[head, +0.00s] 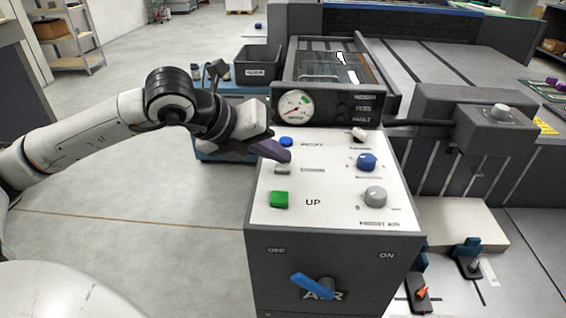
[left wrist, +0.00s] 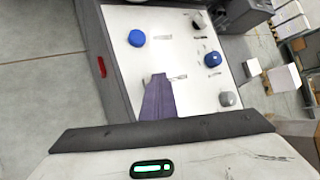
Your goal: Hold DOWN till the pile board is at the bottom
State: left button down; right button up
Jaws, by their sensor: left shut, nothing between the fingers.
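The white-topped control panel (head: 330,180) carries a blue button (head: 286,142), a grey button (head: 281,169) and a green button (head: 281,199) beside the word UP. The grey button's label is too blurred to read. My left gripper (head: 283,156) is shut and empty, its purple fingertips over the panel between the blue and grey buttons. In the left wrist view the shut fingers (left wrist: 157,95) point past the blue button (left wrist: 136,38) and hide the grey and green ones. I cannot tell whether they touch a button. A pale flat board (head: 460,225), possibly the pile board, lies low at right.
A blue knob (head: 366,161) and a grey knob (head: 375,196) stand on the panel's right side. A pressure gauge (head: 293,105) rises behind, and a blue AIR lever (head: 313,286) is on the front. Floor to the panel's left is clear.

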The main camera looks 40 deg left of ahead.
aim_at(278, 168)
pick_arm(q)
jog(key=shift+r, duration=0.65)
jog(key=shift+r+p, duration=0.1)
jog(key=shift+p, duration=0.2)
jog(key=shift+r+p, duration=1.6)
jog(key=shift+r, duration=0.85)
